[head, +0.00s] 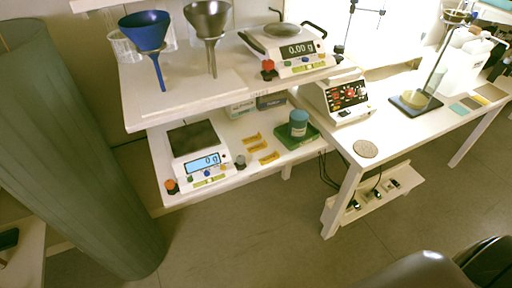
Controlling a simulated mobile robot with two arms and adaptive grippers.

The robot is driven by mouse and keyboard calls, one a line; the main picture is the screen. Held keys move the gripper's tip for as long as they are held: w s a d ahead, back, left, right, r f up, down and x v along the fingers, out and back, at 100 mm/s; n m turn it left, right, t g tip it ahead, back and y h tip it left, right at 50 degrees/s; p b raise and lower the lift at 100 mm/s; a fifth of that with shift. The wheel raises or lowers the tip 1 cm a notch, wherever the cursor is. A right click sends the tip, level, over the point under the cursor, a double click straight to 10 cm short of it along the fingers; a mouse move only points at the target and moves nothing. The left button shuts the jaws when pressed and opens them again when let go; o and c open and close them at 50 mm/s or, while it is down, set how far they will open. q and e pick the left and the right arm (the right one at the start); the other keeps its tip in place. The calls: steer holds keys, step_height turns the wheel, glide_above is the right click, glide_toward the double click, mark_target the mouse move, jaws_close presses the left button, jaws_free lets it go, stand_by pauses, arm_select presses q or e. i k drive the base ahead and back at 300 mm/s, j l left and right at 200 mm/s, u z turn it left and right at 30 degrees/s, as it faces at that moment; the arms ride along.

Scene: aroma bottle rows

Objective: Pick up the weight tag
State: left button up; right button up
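Three small yellow tags lie on the lower white shelf, between the scale and the green tray: a back tag (253,138), a middle tag (257,147) and a front tag (269,158). Any of them may be the weight tag; their print is too small to read. They lie apart from each other with nothing on top of them. I cannot make out either gripper in the head view. A grey rounded part and a black part at the bottom right edge look like my own arm, with no fingers showing.
A scale (194,139) stands left of the tags, and a green tray (297,137) with a blue-green jar (298,122) stands right. The upper shelf (185,97) overhangs the back, carrying a blue funnel (145,32), a grey funnel (208,20) and a balance (292,50). Floor is clear in front.

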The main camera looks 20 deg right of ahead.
mark_target(258, 147)
steer(key=i+l, duration=0.1)
steer(key=l, duration=1.05)
steer(key=i+l, duration=0.15)
steer(key=l, duration=0.45)
